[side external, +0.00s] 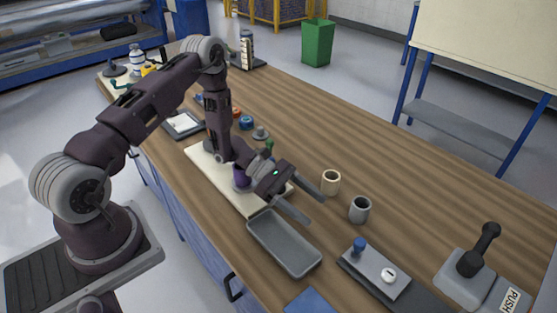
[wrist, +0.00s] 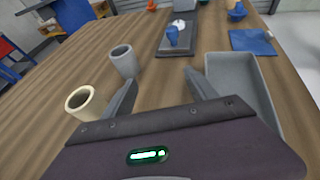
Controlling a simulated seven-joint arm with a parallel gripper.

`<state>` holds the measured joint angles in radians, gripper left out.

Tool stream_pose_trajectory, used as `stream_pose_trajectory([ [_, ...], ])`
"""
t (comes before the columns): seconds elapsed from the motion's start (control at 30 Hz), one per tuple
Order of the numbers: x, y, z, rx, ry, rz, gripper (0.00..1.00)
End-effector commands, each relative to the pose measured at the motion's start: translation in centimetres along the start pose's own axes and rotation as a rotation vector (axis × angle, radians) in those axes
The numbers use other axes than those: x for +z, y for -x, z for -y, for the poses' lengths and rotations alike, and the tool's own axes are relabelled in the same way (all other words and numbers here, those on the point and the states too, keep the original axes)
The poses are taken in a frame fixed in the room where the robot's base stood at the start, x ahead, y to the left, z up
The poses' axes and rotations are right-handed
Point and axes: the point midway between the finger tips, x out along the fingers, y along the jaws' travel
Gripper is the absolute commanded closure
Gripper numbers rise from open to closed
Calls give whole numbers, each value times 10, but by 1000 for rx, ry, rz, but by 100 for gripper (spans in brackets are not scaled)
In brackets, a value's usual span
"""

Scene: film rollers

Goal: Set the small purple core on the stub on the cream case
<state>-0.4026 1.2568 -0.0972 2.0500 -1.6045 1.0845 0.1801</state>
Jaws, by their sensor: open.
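The small purple core (side external: 240,180) stands on the long cream case (side external: 256,203) in the side external view. My arm partly hides it, and I cannot see the stub or tell how the core sits on it. My gripper (side external: 314,202) is open and empty, to the right of the core, pointing away from it above the table near the case's right end. In the wrist view, the two fingers of my gripper (wrist: 158,88) are apart with only bare table between them. Neither the core nor the case shows in the wrist view.
A cream hollow cylinder (side external: 331,181) and a grey one (side external: 360,209) stand just beyond my gripper. A grey tray (side external: 285,258) lies in front. A plate with a blue knob (side external: 359,245) and a lever box (side external: 465,279) are further right. The back right table is clear.

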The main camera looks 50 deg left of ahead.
Motion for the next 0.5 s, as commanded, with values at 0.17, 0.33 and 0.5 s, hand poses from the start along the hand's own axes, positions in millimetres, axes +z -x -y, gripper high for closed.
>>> stream_pose_trajectory([
  [0.17,26,29,2,-38,-74,-11,33],
  [0.33,68,36,13,-124,-224,-38,33],
  [0.5,109,45,31,-214,-386,-78,33],
])
